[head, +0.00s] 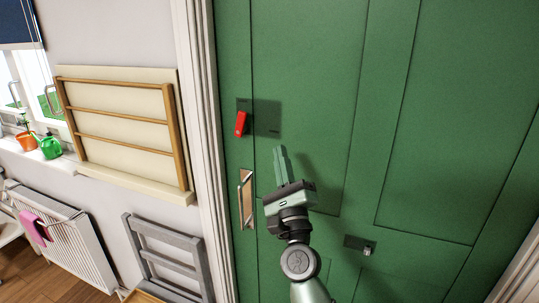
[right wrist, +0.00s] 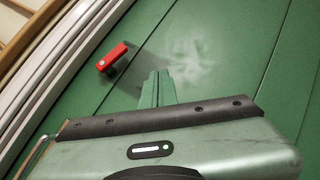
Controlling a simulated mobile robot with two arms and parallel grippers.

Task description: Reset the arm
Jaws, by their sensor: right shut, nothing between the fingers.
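My right arm rises from the bottom of the head view, and its gripper (head: 279,155) points up in front of the green door (head: 310,60). The fingers are together and hold nothing. In the right wrist view the shut fingers (right wrist: 156,82) point toward the door face, with the red handle (right wrist: 112,58) up and to their left. The red handle (head: 241,123) sits on a dark plate on the door, up and left of the gripper in the head view. The fingers look apart from it. My left gripper is not in view.
A metal pull handle (head: 246,198) is on the door left of my gripper. A small latch (head: 367,250) is lower right. Left of the door frame are a wooden drying rack (head: 125,120), a grey folded chair (head: 165,250) and a white radiator (head: 70,250).

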